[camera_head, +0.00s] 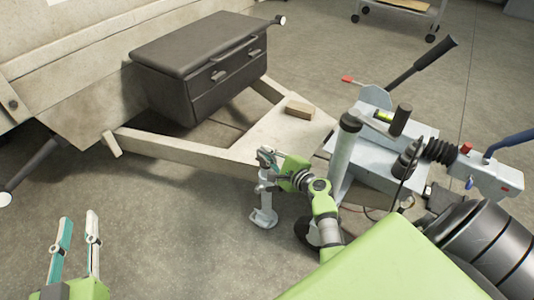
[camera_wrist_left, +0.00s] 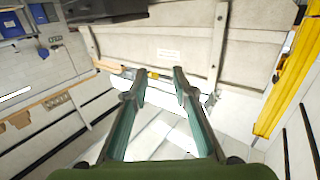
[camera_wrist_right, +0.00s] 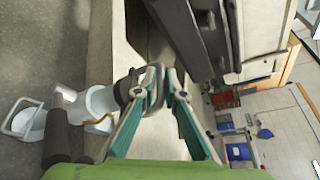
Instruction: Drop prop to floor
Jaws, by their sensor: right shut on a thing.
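The prop (camera_head: 265,200) is a pale grey upright leg with a foot plate, beside the trailer frame in the head view. My right gripper (camera_head: 269,160) is at its top end. In the right wrist view, the right gripper (camera_wrist_right: 160,84) is shut on a small grey handle, apparently the prop's. I cannot tell whether the foot touches the floor. My left gripper (camera_head: 76,235) is open and empty at the lower left, away from the prop; its spread fingers also show in the left wrist view (camera_wrist_left: 160,88).
The pale trailer frame (camera_head: 180,146) carries a dark toolbox (camera_head: 180,60) and a wooden block (camera_head: 299,109). A grey post (camera_head: 343,150) and the coupling with its levers stand to the right. A wheeled cart (camera_head: 400,8) is at the back. The floor at left is clear.

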